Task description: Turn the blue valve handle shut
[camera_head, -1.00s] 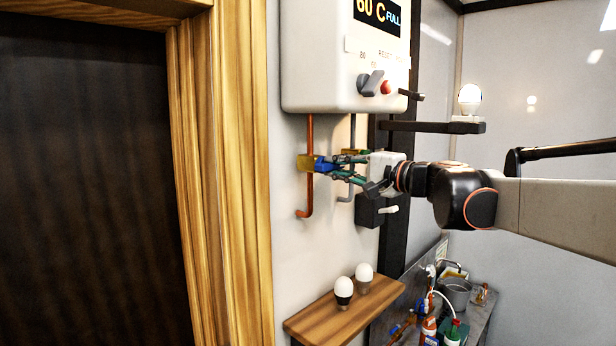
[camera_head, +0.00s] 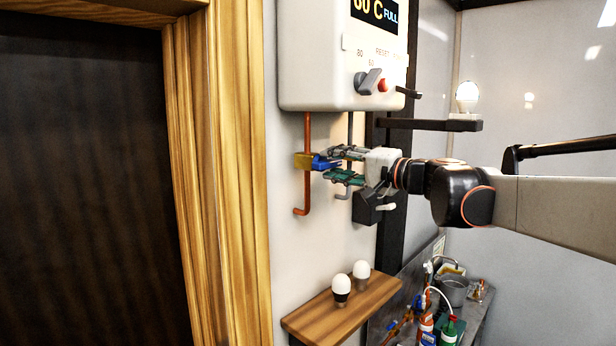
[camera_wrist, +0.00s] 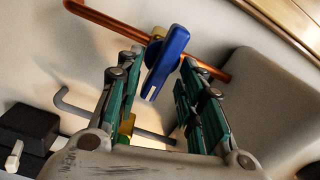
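The blue valve handle (camera_head: 324,163) sits on a brass valve body (camera_head: 302,160) on the vertical copper pipe (camera_head: 307,192) below the white boiler. In the wrist view the blue handle (camera_wrist: 166,62) lies crosswise to the copper pipe (camera_wrist: 108,22), between my two green-padded fingers. My gripper (camera_head: 342,165) is open beside the handle, with one finger on each side and visible gaps in the wrist view. Its fingertips (camera_wrist: 160,62) are level with the handle. A second, grey pipe (camera_wrist: 70,104) with a yellow fitting (camera_wrist: 126,126) is partly hidden behind my fingers.
The white boiler (camera_head: 318,60) with a knob (camera_head: 367,82) hangs just above my gripper. A black box (camera_head: 366,208) with a light lever is below it. A wooden shelf (camera_head: 325,324) holds two bulbs. A wooden door frame (camera_head: 220,150) stands left.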

